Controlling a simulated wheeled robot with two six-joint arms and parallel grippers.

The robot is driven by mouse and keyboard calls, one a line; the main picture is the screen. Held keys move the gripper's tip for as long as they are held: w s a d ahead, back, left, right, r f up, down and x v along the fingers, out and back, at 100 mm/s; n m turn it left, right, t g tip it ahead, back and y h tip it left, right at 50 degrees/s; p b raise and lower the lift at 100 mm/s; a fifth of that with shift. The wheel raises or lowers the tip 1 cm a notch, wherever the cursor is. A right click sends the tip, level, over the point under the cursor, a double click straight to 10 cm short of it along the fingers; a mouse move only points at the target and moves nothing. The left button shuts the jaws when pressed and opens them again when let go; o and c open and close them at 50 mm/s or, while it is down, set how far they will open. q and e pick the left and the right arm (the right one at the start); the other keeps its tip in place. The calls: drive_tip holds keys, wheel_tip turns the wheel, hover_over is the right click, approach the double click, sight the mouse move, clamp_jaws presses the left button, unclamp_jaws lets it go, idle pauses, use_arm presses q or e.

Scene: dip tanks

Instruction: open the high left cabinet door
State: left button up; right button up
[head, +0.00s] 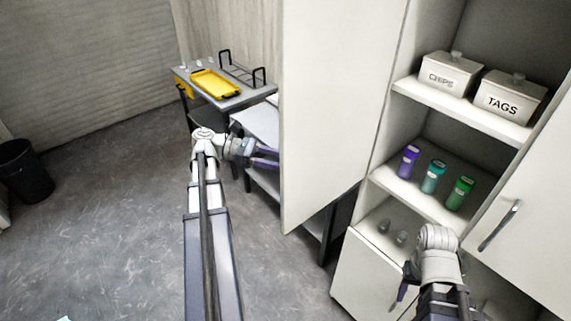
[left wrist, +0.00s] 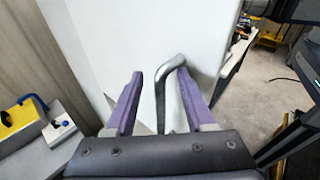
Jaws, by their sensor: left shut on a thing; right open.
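The high left cabinet door (head: 325,110) is a tall white panel. It stands swung out to the left in the head view, with the shelves behind it exposed. My left gripper (head: 266,157) is at the door's outer edge, its fingertips partly hidden behind the panel. In the left wrist view the grey metal door handle (left wrist: 161,95) stands between the purple fingers of my left gripper (left wrist: 160,95), which is shut on it. My right gripper (head: 402,292) is low in front of the cabinet, open and apart from the doors.
The shelves hold a CHIPS box (head: 448,75), a TAGS box (head: 507,96) and purple, teal and green bottles (head: 432,177). A side table with a yellow tray (head: 214,84) stands behind my left gripper.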

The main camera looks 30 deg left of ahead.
use_arm(q)
drive_tip(key=shift+w+a+r, duration=0.1)
drive_tip(key=shift+w+a, duration=0.25)
drive_tip(key=shift+a, duration=0.45)
drive_tip(key=shift+w+a+r, duration=0.1)
drive_tip(key=shift+w+a, duration=0.25)
drive_tip(key=shift+a, duration=0.45)
drive_tip(key=shift+w+a+r, duration=0.1)
drive_tip(key=shift+w+a, duration=0.25)
drive_tip(key=shift+a, duration=0.45)
drive_tip(key=shift+c, duration=0.2)
